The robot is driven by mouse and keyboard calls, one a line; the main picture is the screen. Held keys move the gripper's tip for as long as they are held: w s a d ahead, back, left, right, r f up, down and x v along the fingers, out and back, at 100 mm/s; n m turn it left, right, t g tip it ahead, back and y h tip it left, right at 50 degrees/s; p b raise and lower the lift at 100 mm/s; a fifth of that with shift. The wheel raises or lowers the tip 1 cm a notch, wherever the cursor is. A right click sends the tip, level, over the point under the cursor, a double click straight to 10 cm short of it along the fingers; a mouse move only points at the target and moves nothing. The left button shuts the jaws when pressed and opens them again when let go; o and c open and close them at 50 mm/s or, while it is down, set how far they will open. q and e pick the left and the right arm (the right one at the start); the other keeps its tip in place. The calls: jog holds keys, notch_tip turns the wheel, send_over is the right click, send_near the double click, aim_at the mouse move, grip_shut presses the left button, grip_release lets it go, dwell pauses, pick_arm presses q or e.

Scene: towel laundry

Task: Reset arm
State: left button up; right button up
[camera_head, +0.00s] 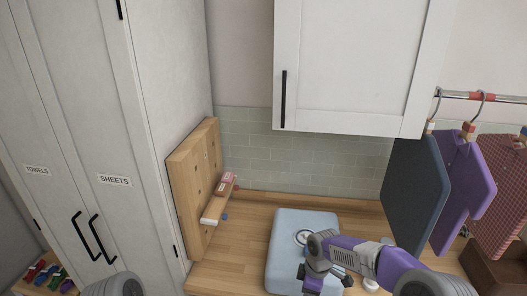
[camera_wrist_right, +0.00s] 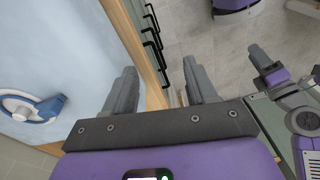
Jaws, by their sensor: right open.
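My right arm enters the head view from the bottom right, and its gripper (camera_head: 313,284) is over the right front part of a light blue pad (camera_head: 287,232) on the counter. In the right wrist view the two grey fingers of the right gripper (camera_wrist_right: 162,92) are apart with nothing between them. The light blue pad (camera_wrist_right: 50,60) fills the left of that view. A blue and white iron-like object (camera_wrist_right: 35,106) lies on it, apart from the fingers. A purple and grey arm part (camera_wrist_right: 275,74), probably my left arm, shows at the right; its jaws are unclear.
A wooden pegged board (camera_head: 192,190) stands left on the counter (camera_head: 240,200). A wall cabinet (camera_head: 350,65) hangs above. Dark, purple (camera_head: 462,190) and red checked towels hang from a rail at right.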

jog(key=s+a+f+m+y+b, duration=0.1)
jog(key=s+a+f+m+b, duration=0.25)
jog(key=f, duration=0.65)
jog(key=s+a+f+m+y+b, duration=0.15)
jog(key=s+f+m, duration=0.35)
jog(key=f, duration=0.6)
jog(key=s+d+f+m+b, duration=0.1)
jog(key=s+f+m+b, duration=0.4)
jog(key=s+f+m, duration=0.4)
jog(key=s+f, duration=0.2)
jog(key=s, duration=0.3)
jog(key=shift+d+f+t, duration=0.2)
jog(key=shift+f+t, duration=0.05)
jog(key=shift+t, duration=0.15)
